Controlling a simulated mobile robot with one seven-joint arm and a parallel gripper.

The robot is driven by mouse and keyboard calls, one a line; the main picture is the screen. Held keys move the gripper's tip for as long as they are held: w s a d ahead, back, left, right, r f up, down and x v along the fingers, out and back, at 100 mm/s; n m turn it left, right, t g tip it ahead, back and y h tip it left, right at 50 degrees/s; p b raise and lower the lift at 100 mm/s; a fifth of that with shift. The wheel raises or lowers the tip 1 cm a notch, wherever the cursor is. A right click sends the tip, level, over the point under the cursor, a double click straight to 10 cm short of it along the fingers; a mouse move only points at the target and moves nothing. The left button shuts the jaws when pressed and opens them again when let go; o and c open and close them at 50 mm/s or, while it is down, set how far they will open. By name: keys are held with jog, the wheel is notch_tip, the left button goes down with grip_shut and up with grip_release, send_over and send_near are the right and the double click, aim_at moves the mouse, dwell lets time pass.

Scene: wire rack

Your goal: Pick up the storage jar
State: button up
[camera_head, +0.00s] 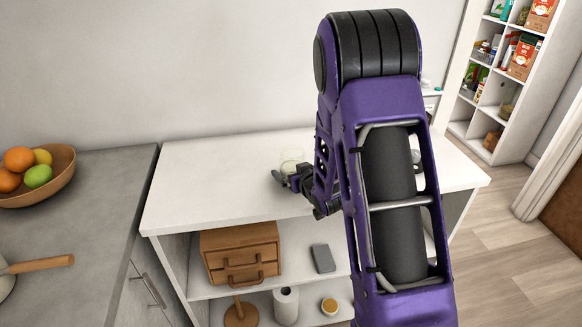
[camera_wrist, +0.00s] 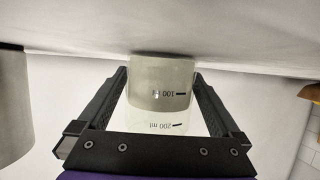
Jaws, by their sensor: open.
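In the head view the jar (camera_head: 291,158) stands on the white top of the shelf unit, partly hidden by my gripper (camera_head: 285,178). My gripper is open, with one finger on each side of the jar. Whether either finger touches it is not clear.
The white shelf top (camera_head: 200,190) is clear to the left. A grey cylinder (camera_wrist: 14,105) shows at the wrist view's left edge. Below are a wooden drawer box (camera_head: 240,250) and a grey box (camera_head: 323,258). A fruit bowl (camera_head: 58,180) stands on the left counter. My arm hides the right side.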

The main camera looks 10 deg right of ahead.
jog(key=shift+c, duration=0.3)
jog(key=shift+r, duration=0.1)
jog(key=c, duration=1.3)
jog(key=shift+r, duration=0.1)
notch_tip(320, 180, up, 10)
jog(key=p, duration=0.1)
